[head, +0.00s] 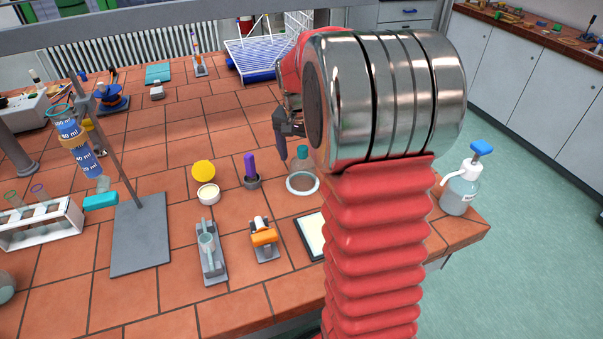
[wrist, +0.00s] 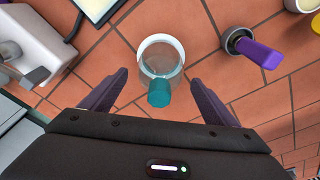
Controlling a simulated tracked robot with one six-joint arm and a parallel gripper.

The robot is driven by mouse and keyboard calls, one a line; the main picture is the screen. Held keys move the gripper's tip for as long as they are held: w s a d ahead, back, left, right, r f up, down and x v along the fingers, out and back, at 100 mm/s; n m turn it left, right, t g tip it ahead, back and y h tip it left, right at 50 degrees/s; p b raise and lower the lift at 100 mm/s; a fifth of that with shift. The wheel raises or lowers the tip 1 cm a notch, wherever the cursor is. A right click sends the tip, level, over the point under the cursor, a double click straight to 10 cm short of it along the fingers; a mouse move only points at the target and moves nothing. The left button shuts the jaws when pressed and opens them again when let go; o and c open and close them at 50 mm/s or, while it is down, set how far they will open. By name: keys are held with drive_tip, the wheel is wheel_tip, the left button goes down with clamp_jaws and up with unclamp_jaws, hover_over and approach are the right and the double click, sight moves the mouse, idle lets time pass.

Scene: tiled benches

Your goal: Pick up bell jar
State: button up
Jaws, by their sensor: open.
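The bell jar (head: 302,167) is a small clear glass dome with a teal knob and a pale rim at its base. It stands on the tiled bench near the right part of the bench in the head view. In the wrist view the bell jar (wrist: 161,65) lies just beyond and between my fingertips, its teal knob pointing toward my gripper. My gripper (wrist: 160,82) is open and empty, with one dark finger on each side of the knob. In the head view my gripper (head: 282,140) is partly hidden behind my arm, above and left of the jar.
A mortar with a purple pestle (head: 250,172) stands left of the jar; it also shows in the wrist view (wrist: 250,48). A yellow-lidded pot (head: 205,172), an orange-and-grey device (head: 263,238) and a framed pad (head: 311,234) are nearby. A dispenser bottle (head: 461,190) stands at the right edge.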

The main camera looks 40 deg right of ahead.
drive_tip(key=shift+d+f, duration=0.1)
drive_tip(key=shift+f, duration=0.45)
drive_tip(key=c, duration=1.4)
